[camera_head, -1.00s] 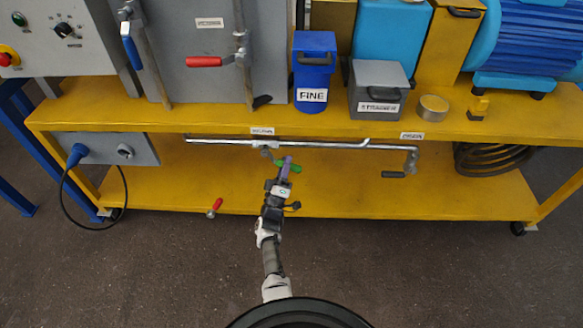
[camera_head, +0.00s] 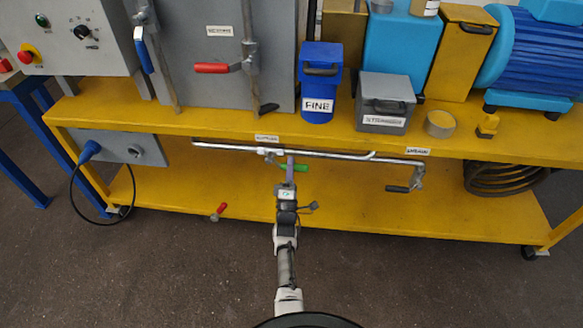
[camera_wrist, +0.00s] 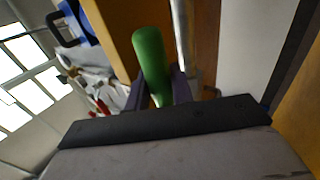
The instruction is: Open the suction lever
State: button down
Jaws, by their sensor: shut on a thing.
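The suction lever's green handle (camera_head: 301,168) is below the horizontal pipe, near a label (camera_head: 266,138) that appears to read suction. It points roughly sideways to the right in the head view. My gripper (camera_head: 290,160) is shut on this handle, with its fingers covering part of it. In the wrist view, the green handle (camera_wrist: 150,60) stands between the two dark fingers of my gripper (camera_wrist: 158,97), and its free end sticks out beyond them. The lever's joint at the pipe is small and partly hidden by the fingers.
A pale pipe (camera_head: 225,146) runs under the upper yellow shelf (camera_head: 210,127). A dark-handled drain lever (camera_head: 397,189) hangs at its right end. A red-handled lever (camera_head: 221,208) is at lower left. Coiled hose (camera_head: 505,178) lies at right. The front floor (camera_head: 150,280) is clear.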

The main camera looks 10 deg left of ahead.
jog(key=shift+r, duration=0.2)
jog(key=c, duration=1.3)
grip_release()
jog(key=shift+o, duration=0.2)
jog(key=shift+f, duration=0.1)
